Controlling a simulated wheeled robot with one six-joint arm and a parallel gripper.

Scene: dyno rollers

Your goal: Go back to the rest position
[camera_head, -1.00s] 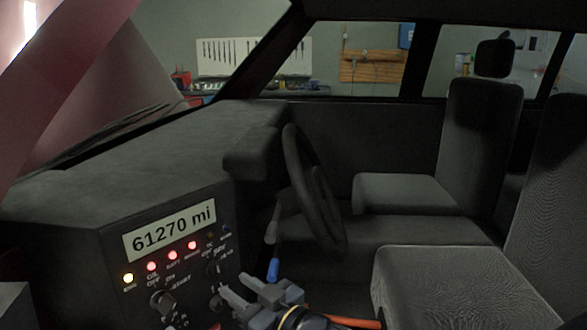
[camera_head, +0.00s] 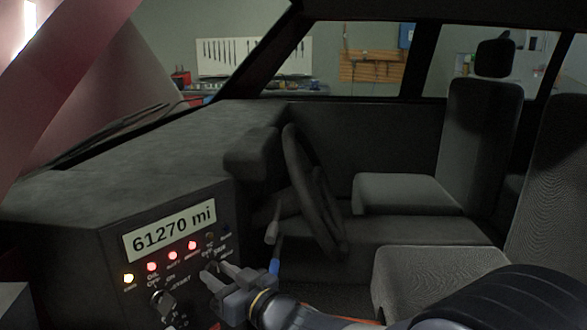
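My gripper (camera_head: 212,268) is in front of the dark control panel (camera_head: 60,262), at its right part, with its fingers pointing left toward the panel. The two fingers stand apart with a gap between them. The tips are close to a switch or knob beside them, partly hidden; I cannot tell if they touch it. My forearm comes in from the lower right. The panel display (camera_head: 170,232) reads 61270 mi. A dark rotary switch (camera_head: 162,303) is at the lower middle of the panel.
Grey seats (camera_head: 400,192) are on the right. A dark dashboard (camera_head: 150,150) spans the left. A tool wall shows through the windows.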

